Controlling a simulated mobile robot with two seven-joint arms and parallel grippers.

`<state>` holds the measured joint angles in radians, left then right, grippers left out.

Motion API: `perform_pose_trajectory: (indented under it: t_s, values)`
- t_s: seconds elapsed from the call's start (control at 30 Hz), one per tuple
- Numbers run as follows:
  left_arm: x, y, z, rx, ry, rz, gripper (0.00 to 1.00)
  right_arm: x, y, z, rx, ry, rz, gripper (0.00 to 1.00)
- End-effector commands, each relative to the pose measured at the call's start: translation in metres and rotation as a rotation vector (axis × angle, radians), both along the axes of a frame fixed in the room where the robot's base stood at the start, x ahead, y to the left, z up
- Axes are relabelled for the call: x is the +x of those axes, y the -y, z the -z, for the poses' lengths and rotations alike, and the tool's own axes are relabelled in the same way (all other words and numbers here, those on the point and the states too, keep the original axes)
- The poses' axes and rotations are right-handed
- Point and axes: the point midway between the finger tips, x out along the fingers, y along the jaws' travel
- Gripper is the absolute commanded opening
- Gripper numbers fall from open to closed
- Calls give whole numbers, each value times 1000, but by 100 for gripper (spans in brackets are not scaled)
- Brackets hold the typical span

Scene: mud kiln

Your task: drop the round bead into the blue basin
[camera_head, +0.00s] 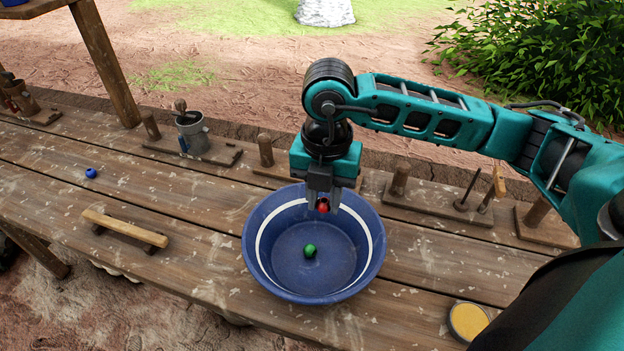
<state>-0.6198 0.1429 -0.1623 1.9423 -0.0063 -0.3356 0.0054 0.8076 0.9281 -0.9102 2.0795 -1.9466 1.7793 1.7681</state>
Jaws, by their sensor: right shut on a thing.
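The blue basin (265,262) with a white band inside stands on the wooden bench. A green round bead (310,251) lies on the basin's floor. My right gripper (322,207) points down over the far part of the basin. It is shut on a red bead (323,207), which shows between the fingertips above the basin floor. A small blue round bead (91,173) lies on the bench at the left. My left gripper is not in view.
A wooden-handled tool (125,227) lies left of the basin. A grey metal can (193,134) and several wooden pegs on boards line the bench's back. A small yellow-topped round container (467,321) is at the front right. The bench (205,245) is clear just left of the basin.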

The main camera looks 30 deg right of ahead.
Motion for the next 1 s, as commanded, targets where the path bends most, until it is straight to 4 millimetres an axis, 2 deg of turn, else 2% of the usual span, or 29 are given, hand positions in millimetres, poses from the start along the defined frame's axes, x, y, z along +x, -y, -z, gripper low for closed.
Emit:
perform_pose_trajectory:
  t_s: [0.27, 0.53, 0.9, 0.93, 1.0]
  values:
    - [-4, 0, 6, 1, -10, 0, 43, -1, 0, 20, -1, -3, -1, 0]
    - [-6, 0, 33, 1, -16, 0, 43, -1, 0, 55, -1, -2, -1, 0]
    - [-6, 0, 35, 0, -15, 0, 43, 0, 0, 59, -1, -1, -1, 0]
    - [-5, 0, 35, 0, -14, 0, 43, 0, 0, 59, -1, -1, -1, 29]
    - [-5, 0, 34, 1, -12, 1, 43, 0, 0, 59, -1, -1, -1, 36]
